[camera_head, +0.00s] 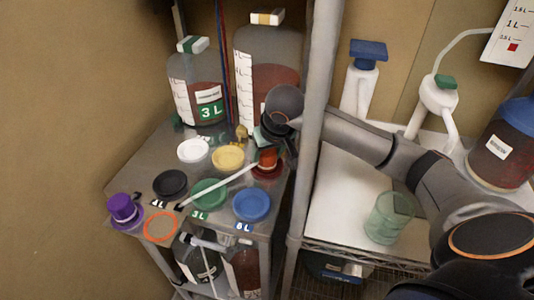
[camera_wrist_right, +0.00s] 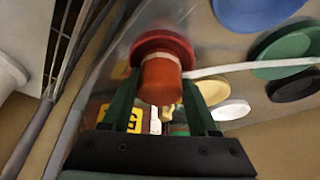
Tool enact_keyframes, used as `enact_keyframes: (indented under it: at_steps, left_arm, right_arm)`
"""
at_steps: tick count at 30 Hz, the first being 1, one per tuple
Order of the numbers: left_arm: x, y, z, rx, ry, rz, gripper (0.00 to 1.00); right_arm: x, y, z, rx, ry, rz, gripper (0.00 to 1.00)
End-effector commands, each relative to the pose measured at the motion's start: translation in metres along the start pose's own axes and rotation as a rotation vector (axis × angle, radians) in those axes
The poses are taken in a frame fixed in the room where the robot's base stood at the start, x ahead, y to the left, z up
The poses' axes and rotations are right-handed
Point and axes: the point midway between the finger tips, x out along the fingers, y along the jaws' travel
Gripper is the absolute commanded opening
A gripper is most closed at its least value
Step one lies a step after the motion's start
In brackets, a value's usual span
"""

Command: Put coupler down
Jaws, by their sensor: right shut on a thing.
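My right gripper (camera_head: 275,140) reaches in from the right to the back right of the small metal table (camera_head: 140,165). Its green fingers (camera_wrist_right: 158,92) are shut on the orange-red coupler (camera_wrist_right: 161,80), which also shows in the head view (camera_head: 267,157). A dark red disc (camera_head: 268,171) lies directly beneath the coupler and shows in the wrist view (camera_wrist_right: 160,43). I cannot tell if the coupler touches it. A white tube (camera_head: 220,184) runs from beside the coupler to the table's front left. My left gripper is not in view.
White (camera_head: 193,150), yellow (camera_head: 228,157), black (camera_head: 170,183), green (camera_head: 208,192) and blue (camera_head: 251,205) discs cover the table. A purple coupler (camera_head: 123,208) stands front left. Large bottles (camera_head: 200,90) stand behind. A metal post (camera_head: 316,110) rises close beside my gripper.

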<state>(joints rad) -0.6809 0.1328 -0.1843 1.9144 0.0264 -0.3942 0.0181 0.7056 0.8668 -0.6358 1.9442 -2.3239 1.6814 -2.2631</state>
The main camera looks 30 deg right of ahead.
Motion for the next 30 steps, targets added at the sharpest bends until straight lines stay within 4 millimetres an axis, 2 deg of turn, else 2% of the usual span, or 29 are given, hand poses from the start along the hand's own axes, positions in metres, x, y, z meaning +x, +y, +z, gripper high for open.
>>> enact_keyframes:
  at_steps: [11,12,19,25,30]
  left_arm:
    - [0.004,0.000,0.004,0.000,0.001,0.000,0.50]
    - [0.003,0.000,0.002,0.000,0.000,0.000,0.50]
    - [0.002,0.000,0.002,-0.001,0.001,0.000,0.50]
    - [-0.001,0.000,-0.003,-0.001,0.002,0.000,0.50]
    - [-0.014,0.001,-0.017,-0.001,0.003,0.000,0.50]
  right_arm:
    - [0.005,0.000,0.001,0.000,0.002,0.000,0.00]
    - [0.003,0.000,0.001,0.000,0.001,0.000,0.64]
    - [0.003,0.000,0.001,0.000,0.001,-0.001,0.90]
    - [-0.002,-0.001,-0.001,0.000,0.001,-0.003,0.90]
    - [-0.032,0.000,-0.003,-0.002,0.004,0.000,0.90]
